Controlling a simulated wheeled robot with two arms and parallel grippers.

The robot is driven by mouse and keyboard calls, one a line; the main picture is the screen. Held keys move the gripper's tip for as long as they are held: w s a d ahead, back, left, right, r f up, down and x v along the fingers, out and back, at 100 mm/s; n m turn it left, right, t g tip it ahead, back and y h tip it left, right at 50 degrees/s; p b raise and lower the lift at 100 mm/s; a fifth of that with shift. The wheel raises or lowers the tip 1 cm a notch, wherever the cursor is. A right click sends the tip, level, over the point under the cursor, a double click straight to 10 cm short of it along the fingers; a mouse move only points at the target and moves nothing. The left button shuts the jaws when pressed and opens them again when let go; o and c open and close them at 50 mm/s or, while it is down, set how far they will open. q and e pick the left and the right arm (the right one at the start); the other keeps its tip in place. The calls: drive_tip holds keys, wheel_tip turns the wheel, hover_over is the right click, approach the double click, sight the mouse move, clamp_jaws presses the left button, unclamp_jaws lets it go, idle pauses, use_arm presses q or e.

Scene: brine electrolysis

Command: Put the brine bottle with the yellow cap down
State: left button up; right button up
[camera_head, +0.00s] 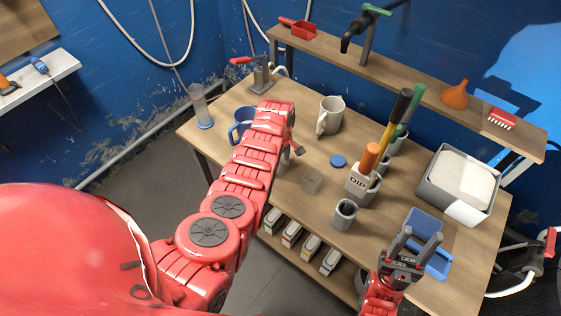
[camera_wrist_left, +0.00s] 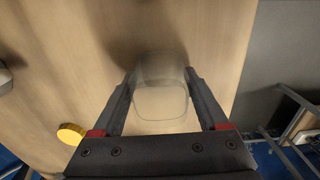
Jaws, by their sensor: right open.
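My left gripper (camera_wrist_left: 160,78) points down over the wooden table in the left wrist view. A clear, capless vessel (camera_wrist_left: 160,100) shows between its two fingers, close to both; I cannot tell whether they press on it. A yellow cap (camera_wrist_left: 71,133) shows left of the fingers, apart from them. In the head view my left arm hides much of its gripper (camera_head: 297,148), and a clear vessel (camera_head: 312,180) stands on the table just below and right of it. No bottle wearing a yellow cap shows. My right gripper (camera_head: 415,246) is open and empty above a blue tray.
The table (camera_head: 285,205) also bears a blue cap (camera_head: 338,161), a white mug (camera_head: 330,115), a blue mug (camera_head: 240,126), a grey cup (camera_head: 344,214), the DIP holder (camera_head: 359,185) with tools, the blue tray (camera_head: 436,262) and a grey bin (camera_head: 430,190). A shelf (camera_head: 440,100) runs behind.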

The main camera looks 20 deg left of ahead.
use_arm(q)
drive_tip(key=shift+o, duration=1.4)
